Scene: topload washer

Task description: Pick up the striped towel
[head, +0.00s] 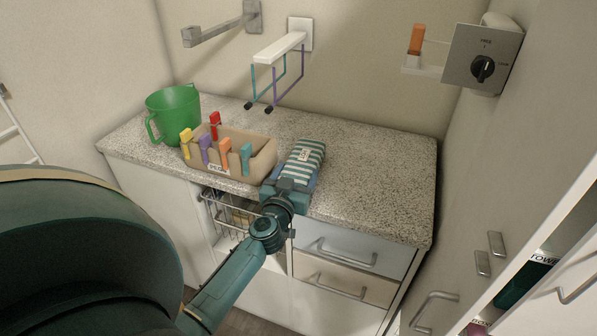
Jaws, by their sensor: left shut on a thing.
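The striped towel (303,162), green and white with a small label, is a folded bundle at the front middle of the speckled countertop (375,185). My left gripper (290,190) reaches it from the front and is shut on its near end. The fingertips are partly hidden by the wrist and the towel. I cannot tell whether the towel is lifted off the counter. My right gripper is not in view.
Hangers (277,80) hang from a wall bracket above. A wire basket (225,215) and drawers (345,270) are below. The counter's right side is clear.

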